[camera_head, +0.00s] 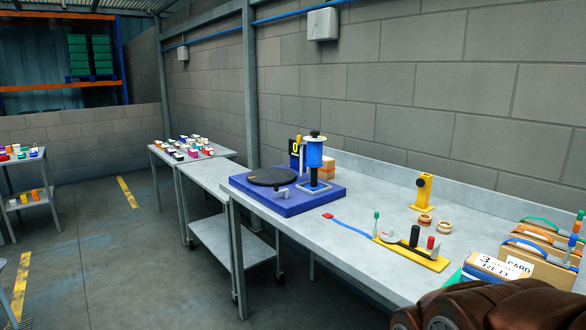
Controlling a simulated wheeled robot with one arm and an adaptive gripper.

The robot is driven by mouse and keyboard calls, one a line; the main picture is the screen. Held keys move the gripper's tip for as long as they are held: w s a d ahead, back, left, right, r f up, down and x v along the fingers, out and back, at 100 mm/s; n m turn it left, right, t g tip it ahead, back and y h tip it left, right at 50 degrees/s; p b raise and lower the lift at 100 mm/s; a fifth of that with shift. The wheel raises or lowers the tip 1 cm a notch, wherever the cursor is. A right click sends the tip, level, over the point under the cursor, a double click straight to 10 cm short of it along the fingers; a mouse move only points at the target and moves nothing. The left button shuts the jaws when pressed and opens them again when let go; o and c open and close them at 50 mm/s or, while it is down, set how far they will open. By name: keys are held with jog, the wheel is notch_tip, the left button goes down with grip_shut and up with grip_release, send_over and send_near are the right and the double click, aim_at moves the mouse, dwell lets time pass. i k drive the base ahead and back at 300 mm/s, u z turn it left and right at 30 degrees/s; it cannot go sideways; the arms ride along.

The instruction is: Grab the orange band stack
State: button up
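Two small round stacks with orange-brown and pale bands sit on the grey workbench (365,205). The left banded stack (424,219) and the right banded stack (445,226) stand close together, in front of a yellow stand. They are too small to tell which is the orange band stack. My gripper cannot be made out in this view, and nothing is seen touching either stack.
A blue machine base (290,200) with a dark disc is to the left. A yellow stand (423,192) is behind the stacks. A yellow board with knobs (412,250), cartons (540,265) and a brown object (495,306) are nearer. Bare bench lies left of the stacks.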

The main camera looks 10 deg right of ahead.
aim_at(327, 171)
jog(key=u, duration=0.5)
jog(key=i, duration=1.55)
jog(key=z, duration=0.5)
